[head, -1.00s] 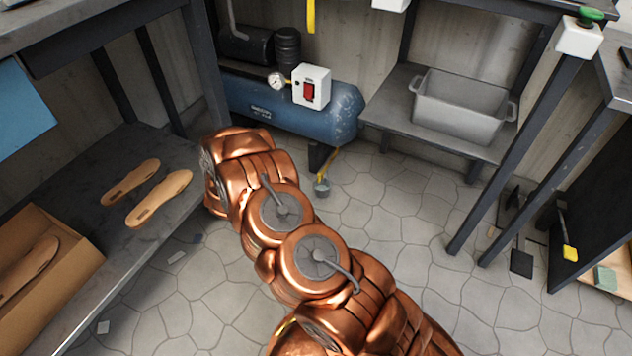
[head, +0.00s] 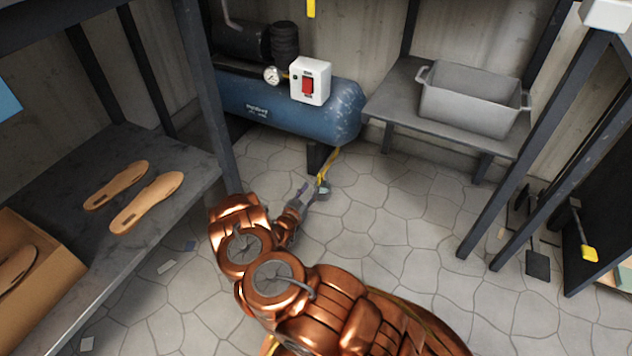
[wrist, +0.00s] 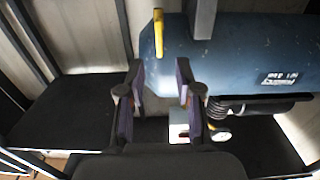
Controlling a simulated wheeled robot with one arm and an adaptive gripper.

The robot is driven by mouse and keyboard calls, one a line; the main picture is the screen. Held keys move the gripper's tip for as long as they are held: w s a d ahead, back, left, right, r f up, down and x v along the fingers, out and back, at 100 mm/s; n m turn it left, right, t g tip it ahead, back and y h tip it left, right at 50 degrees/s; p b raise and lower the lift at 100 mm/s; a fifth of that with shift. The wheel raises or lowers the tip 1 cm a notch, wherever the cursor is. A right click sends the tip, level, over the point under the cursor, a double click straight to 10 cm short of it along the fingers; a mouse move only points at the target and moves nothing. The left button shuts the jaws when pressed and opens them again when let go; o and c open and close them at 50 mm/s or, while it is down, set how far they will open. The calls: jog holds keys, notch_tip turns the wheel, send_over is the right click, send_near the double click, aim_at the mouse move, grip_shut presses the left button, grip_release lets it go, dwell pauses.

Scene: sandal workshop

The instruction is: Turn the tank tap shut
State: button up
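The blue compressor tank (head: 255,107) lies along the back wall on the floor. Its tap has a yellow lever (head: 329,164), slanting down from the tank's right end to a small grey body. In the wrist view the yellow lever (wrist: 158,33) shows above the fingers, in front of the blue tank (wrist: 235,65). My gripper (head: 312,191) is low beside the tap in the head view, seemingly just short of it. In the wrist view my gripper (wrist: 160,78) has its two purple-padded fingers apart with nothing between them. The grey tap body is not clear there.
A white box with a red switch (head: 310,81) and a gauge (head: 272,76) are on the tank. A bench (head: 140,250) with sandal soles stands left. A grey tub (head: 470,103) sits on a low shelf at right. The middle floor is clear.

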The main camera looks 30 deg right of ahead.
aim_at(318, 179)
jog(key=b+x, duration=0.1)
jog(key=x, duration=0.4)
jog(key=shift+s+f, duration=0.1)
jog(key=shift+w+d+b, duration=0.3)
jog(key=shift+w+d, duration=0.1)
jog(key=shift+d, duration=0.1)
jog(key=shift+c, duration=0.3)
grip_shut()
